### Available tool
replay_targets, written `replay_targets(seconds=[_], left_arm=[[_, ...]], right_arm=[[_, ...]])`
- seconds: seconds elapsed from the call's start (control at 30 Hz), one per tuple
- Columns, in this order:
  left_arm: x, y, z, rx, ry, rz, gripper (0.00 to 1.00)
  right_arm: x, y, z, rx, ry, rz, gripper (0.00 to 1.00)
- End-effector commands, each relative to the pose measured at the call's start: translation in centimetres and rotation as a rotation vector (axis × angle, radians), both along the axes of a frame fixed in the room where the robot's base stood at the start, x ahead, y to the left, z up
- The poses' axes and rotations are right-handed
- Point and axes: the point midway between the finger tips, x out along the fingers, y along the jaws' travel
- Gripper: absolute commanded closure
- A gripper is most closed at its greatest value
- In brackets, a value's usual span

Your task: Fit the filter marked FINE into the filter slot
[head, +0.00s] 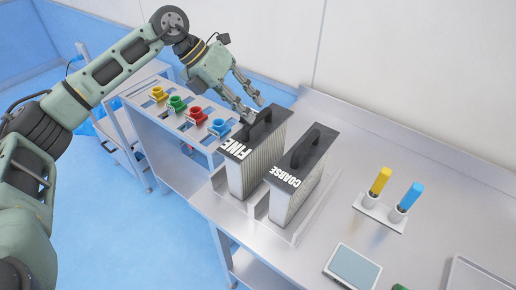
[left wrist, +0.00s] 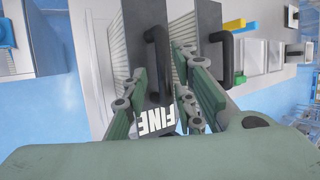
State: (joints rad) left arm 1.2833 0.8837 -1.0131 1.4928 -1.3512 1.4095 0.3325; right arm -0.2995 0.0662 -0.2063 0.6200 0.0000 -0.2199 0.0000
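The filter marked FINE (head: 247,172) is a pleated block with a dark top and a black handle (head: 263,118). It stands upright in a light tray at the table's left end, with its dark top also in the left wrist view (left wrist: 151,97). My left gripper (head: 255,110) is beside the far end of its handle. In the left wrist view its fingers are apart, one on each side of the handle (left wrist: 158,50), with nothing visibly gripped. The filter marked COARSE (head: 292,192) stands just right of FINE. I cannot make out the filter slot. My right gripper is not in view.
A rack (head: 178,122) with yellow, green, red and blue pieces stands to the left. A holder (head: 379,212) with a yellow and a blue cylinder is at the right. A flat grey-screened device (head: 352,268) lies in front. The table behind COARSE is clear.

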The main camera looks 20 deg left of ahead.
Motion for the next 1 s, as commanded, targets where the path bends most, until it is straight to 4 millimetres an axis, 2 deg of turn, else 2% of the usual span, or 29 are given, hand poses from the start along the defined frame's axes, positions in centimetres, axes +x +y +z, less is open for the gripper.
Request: replay_targets(seconds=[0.03, 0.2, 0.47, 0.77, 1.0], left_arm=[[-0.1, -0.7, -0.2, 0.0, 0.005, -0.005, 0.75], [0.3, -1.8, -2.0, 0.0, 0.002, -0.003, 0.75], [0.4, -1.9, -2.4, -0.001, 0.0, -0.002, 0.75], [0.4, -1.9, -2.3, -0.001, 0.0, -0.002, 1.0], [0.4, -1.9, -2.3, 0.0, 0.002, -0.001, 1.0]], right_arm=[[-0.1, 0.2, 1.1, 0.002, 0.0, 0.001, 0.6], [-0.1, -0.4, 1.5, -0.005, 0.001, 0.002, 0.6], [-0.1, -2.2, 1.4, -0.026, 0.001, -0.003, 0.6], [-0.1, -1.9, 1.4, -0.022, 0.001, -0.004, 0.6], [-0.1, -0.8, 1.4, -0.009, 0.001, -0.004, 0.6]])
